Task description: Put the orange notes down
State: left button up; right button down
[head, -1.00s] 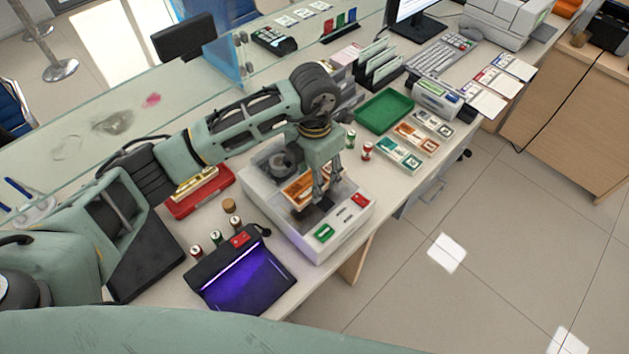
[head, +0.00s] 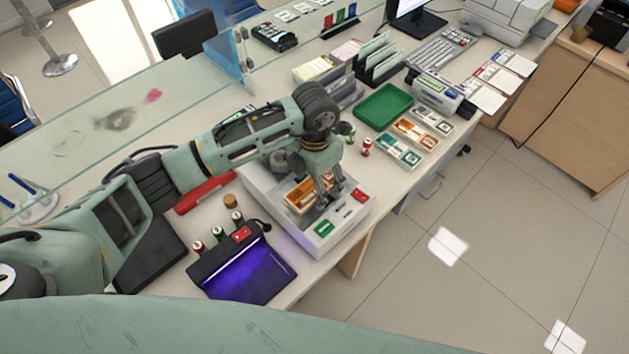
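The orange notes (head: 300,197) are at the top of the white counting machine (head: 318,248), in its open front recess, partly hidden by my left gripper. My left gripper (head: 331,200) points down over the machine with its fingers at the right end of the notes. It appears shut on them, though the contact is partly hidden. I cannot tell whether the notes touch the machine beneath. My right gripper is not in view.
A dark pad with a purple light (head: 243,275) lies left of the machine. Small coloured rolls stand beside both. A green tray (head: 383,106) and banded note bundles (head: 414,132) lie to the right. A glass screen (head: 130,105) runs behind.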

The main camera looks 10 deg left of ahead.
pick_arm(q)
jog(key=shift+r, duration=0.45)
notch_tip(320, 180, up, 12)
jog(key=b, duration=0.3)
jog(key=shift+f+b, duration=0.25)
jog(key=shift+b, duration=0.05)
jog(key=shift+f, duration=0.1)
